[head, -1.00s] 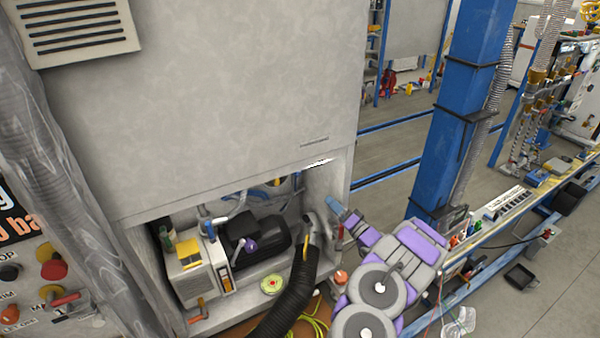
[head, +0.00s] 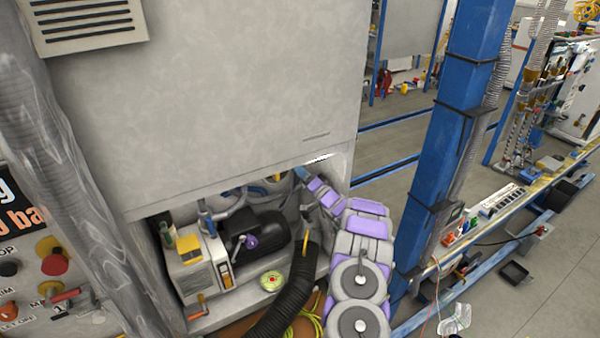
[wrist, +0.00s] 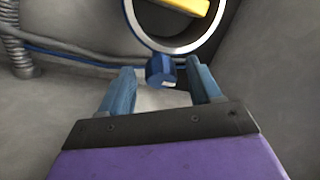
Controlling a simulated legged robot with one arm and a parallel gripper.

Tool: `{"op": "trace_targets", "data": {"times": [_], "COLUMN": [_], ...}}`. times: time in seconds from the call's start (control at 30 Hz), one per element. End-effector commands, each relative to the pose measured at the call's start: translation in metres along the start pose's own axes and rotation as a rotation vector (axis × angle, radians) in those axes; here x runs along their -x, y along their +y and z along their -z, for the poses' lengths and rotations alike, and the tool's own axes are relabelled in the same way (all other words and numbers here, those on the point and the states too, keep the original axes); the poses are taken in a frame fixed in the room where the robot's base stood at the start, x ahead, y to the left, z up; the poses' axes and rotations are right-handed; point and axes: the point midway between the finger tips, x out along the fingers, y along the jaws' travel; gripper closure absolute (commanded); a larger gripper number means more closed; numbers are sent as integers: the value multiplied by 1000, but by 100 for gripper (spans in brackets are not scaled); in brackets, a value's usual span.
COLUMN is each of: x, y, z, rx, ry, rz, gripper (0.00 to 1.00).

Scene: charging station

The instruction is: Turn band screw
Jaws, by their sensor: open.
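In the wrist view a blue band screw (wrist: 160,70) sits at the lower edge of a round pale metal band (wrist: 135,30) with a yellow bar across its inside. My gripper (wrist: 159,76) is open, with one blue finger on each side of the screw near the fingertips. Gaps show between the screw and both fingers, and I cannot see contact. In the head view my gripper (head: 302,174) reaches into the right side of the low cabinet opening. The screw cannot be made out there.
The grey cabinet (head: 230,100) hangs over the opening. Inside are a black motor-like unit (head: 262,232) and a beige box (head: 195,270). A black corrugated hose (head: 290,295) runs out in front. A blue post (head: 450,150) stands to the right of my arm.

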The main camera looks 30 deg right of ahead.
Motion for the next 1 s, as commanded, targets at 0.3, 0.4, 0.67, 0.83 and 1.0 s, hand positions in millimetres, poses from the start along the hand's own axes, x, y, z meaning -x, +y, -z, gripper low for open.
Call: {"op": "trace_targets", "data": {"times": [0.3,0.4,0.67,0.83,1.0], "x": [-10,-10,-11,-11,-11], "y": [4,4,1,1,3], "z": [4,3,0,-1,0], "rx": [-8,-7,-4,-4,-6], "ry": [3,2,0,-1,-3], "rz": [3,2,2,1,2], "gripper": [37,37,57,73,89]}}
